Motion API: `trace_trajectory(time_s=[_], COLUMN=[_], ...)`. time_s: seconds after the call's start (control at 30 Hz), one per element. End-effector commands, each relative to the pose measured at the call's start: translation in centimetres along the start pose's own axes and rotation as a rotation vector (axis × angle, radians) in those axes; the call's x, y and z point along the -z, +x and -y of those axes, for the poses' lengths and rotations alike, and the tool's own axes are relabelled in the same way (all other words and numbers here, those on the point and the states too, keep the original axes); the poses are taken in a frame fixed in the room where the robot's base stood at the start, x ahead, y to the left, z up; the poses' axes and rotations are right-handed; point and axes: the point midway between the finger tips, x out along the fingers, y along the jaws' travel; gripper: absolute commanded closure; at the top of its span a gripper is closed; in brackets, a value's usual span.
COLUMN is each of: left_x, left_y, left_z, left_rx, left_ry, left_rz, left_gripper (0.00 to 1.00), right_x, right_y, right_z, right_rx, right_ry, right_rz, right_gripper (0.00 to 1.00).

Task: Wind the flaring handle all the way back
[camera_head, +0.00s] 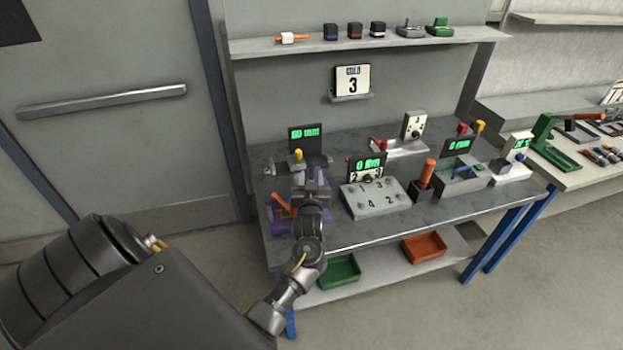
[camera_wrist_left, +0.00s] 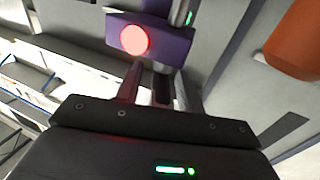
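A purple device (camera_head: 319,176) stands at the left end of the table, with an orange handle (camera_head: 281,204) at its left side. I cannot tell for sure which part is the flaring handle. My left gripper (camera_head: 312,190) is over the front of this device and hides much of it. In the left wrist view a purple block with a glowing red light (camera_wrist_left: 134,40) lies just beyond the fingers, with a metal rod beside it. The fingers look apart with something dark between them; whether they grip it is unclear. An orange cylinder (camera_wrist_left: 295,42) is at upper right. My right gripper is out of view.
A 60 mm display (camera_head: 305,138) and a yellow knob stand behind the purple device. A grey numbered block (camera_head: 370,198) and an orange-handled tool (camera_head: 426,174) are to its right. Green (camera_head: 341,272) and orange (camera_head: 424,247) trays sit on the lower shelf.

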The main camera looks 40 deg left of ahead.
Motion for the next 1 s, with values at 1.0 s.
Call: trace_trajectory(time_s=[1.0], left_x=[0.0], left_y=[-10.8], left_z=[0.0], left_rx=[0.0], left_ry=[0.0], left_rz=[0.0], left_gripper=[0.62], right_x=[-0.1], right_y=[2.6], right_z=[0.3], right_rx=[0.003], right_ry=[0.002], right_rz=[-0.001], right_gripper=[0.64])
